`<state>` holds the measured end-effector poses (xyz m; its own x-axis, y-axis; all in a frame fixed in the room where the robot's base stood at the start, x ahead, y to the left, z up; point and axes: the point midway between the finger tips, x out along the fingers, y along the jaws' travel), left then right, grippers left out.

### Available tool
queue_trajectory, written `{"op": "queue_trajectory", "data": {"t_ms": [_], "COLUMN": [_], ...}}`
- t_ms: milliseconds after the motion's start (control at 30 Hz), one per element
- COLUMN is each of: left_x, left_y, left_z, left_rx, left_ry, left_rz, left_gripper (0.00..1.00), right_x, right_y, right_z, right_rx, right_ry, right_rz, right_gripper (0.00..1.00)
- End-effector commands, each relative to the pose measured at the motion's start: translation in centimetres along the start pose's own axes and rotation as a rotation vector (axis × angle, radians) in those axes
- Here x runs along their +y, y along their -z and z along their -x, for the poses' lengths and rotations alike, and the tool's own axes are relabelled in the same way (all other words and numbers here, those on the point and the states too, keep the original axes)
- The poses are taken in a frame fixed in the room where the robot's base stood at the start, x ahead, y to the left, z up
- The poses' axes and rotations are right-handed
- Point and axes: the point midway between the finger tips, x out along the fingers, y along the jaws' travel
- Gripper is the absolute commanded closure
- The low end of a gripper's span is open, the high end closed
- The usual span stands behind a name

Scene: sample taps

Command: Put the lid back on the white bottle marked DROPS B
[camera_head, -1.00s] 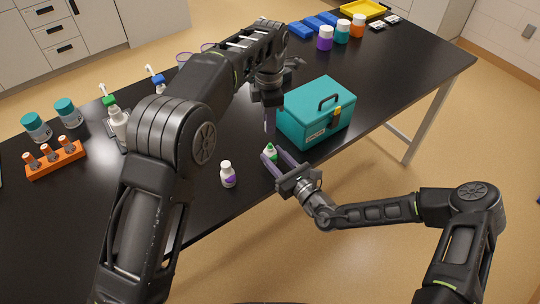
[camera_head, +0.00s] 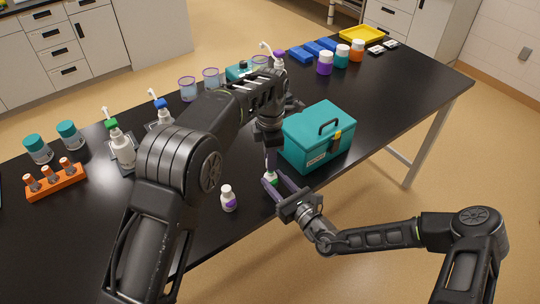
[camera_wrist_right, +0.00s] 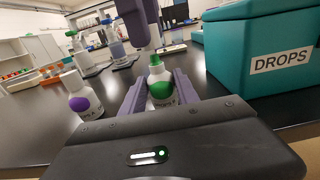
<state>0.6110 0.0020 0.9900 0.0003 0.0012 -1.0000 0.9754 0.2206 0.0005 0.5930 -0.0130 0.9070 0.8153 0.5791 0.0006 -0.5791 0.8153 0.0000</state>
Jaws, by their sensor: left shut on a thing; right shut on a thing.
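A white bottle (camera_wrist_right: 158,73) with a green label stands between the fingers of my right gripper (camera_head: 280,186), which is shut on it. The bottle also shows small in the head view (camera_head: 271,179). A green lid (camera_wrist_right: 155,60) is at the top of the bottle's neck, and I cannot tell whether it is seated. My left gripper (camera_head: 270,168) points straight down from above and is shut on the lid. Its fingers also show in the wrist view. A second white bottle (camera_head: 228,199) with a white cap and purple label (camera_wrist_right: 80,103) stands apart to the left.
A teal case (camera_head: 305,140) marked DROPS stands close to the right of both grippers. Pump bottles (camera_head: 121,150), teal-capped jars (camera_head: 38,150) and an orange rack (camera_head: 55,182) are at the left. Coloured bottles (camera_head: 325,63) and a yellow tray (camera_head: 362,34) are farther back.

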Motion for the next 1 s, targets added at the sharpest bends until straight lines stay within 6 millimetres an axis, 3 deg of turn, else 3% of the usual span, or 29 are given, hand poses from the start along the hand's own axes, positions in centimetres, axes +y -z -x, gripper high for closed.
{"op": "queue_trajectory", "data": {"t_ms": [533, 1000], "left_x": [0.0, 0.0], "left_y": [0.0, 0.0], "left_z": [0.0, -1.8], "left_rx": [0.000, 0.000], "left_ry": [0.000, 0.001], "left_rz": [0.000, 0.000], "left_gripper": [1.00, 1.00], "right_x": [0.0, 0.0], "right_y": [0.0, 0.0], "right_z": [0.0, 0.0], "right_rx": [0.000, 0.000], "right_ry": [0.000, 0.000], "right_rz": [0.000, 0.000], "right_gripper": [1.00, 1.00]}}
